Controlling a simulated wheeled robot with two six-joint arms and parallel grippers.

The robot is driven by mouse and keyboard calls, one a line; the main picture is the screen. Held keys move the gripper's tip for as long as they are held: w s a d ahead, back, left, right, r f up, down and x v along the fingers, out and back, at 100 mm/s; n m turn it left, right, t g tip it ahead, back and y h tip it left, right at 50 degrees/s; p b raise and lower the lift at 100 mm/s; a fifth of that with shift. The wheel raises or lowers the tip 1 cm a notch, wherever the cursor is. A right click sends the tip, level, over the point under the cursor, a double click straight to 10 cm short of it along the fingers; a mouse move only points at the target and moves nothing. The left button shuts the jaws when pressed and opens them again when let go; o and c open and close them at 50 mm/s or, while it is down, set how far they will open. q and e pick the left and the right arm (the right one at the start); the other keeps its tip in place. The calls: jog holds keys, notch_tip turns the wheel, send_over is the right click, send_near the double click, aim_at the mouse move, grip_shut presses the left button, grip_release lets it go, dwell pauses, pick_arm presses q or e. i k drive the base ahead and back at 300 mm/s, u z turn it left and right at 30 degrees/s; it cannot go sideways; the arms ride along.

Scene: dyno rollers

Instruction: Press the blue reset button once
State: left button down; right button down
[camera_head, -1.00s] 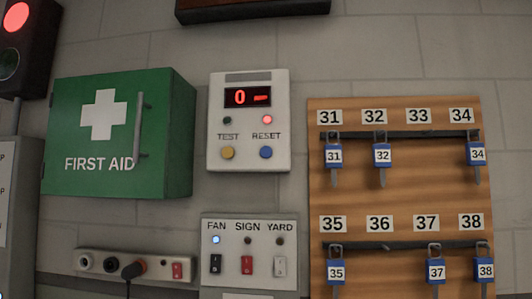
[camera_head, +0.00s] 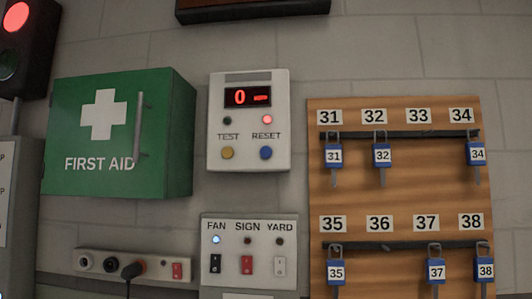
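The blue reset button (camera_head: 266,153) sits at the lower right of a white control box (camera_head: 248,165) on the wall, under the word RESET. A yellow test button (camera_head: 227,153) is to its left. Above RESET a red lamp (camera_head: 267,119) is lit, and the lamp above TEST (camera_head: 227,121) is dark. The red display (camera_head: 247,97) at the top reads 0 and a dash. Neither of my grippers is in view.
A green first aid cabinet (camera_head: 75,120) juts out left of the box. A switch panel (camera_head: 248,219) labelled FAN, SIGN and YARD is below, beside a socket strip (camera_head: 150,265). A wooden key board (camera_head: 360,195) hangs at right. A red signal lamp (camera_head: 16,17) glows upper left.

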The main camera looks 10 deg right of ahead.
aim_at(266, 152)
jog(key=k, duration=1.25)
jog(key=z, duration=0.65)
jog(key=i, duration=1.05)
jog(key=u, duration=0.55)
